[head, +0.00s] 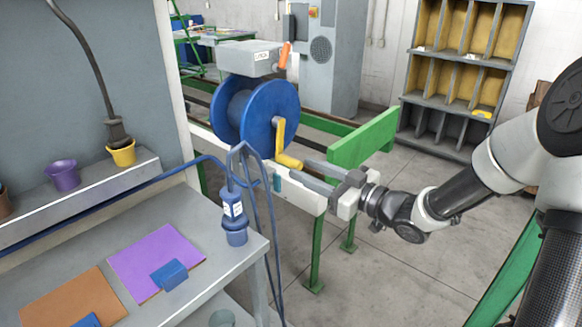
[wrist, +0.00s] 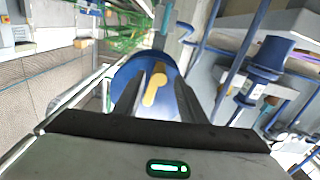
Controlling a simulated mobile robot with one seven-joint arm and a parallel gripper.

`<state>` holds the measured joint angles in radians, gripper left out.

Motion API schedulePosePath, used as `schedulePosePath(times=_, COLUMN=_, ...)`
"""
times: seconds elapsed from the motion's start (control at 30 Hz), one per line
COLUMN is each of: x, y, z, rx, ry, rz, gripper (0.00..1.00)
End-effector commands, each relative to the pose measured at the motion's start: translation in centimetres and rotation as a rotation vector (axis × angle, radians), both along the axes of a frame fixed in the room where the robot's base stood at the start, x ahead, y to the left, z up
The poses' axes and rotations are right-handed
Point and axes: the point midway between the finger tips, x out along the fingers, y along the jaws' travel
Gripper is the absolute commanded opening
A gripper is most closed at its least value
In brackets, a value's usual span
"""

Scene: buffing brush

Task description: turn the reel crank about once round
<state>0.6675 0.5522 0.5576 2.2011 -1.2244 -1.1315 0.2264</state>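The blue reel (head: 265,112) stands on a bench frame in the middle of the head view. Its yellow crank (head: 281,140) hangs down from the hub, with the handle at the lower end pointing toward my gripper (head: 297,169). My gripper reaches in from the right, its two fingers apart and their tips close to the handle. In the wrist view, the yellow crank (wrist: 154,88) shows between the open fingers, in front of the blue reel (wrist: 128,78). I cannot tell whether either finger touches the handle.
A grey box with an orange lever (head: 284,55) sits above the reel. A blue plug connector (head: 234,222) with cables hangs left of the gripper, near the grey table (head: 215,262). A green beam (head: 362,138) lies behind the gripper. A shelf (head: 462,75) stands at back right.

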Motion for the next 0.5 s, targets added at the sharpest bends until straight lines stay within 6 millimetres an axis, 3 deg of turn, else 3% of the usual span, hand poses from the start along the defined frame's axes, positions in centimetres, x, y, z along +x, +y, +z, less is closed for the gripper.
schedulePosePath(times=0.2, x=2.4, y=3.1, z=-0.1, rx=0.000, ry=-0.001, rz=0.002, gripper=0.37)
schedulePosePath(times=0.5, x=3.5, y=4.5, z=-0.1, rx=-0.001, ry=0.001, rz=-0.001, gripper=0.37)
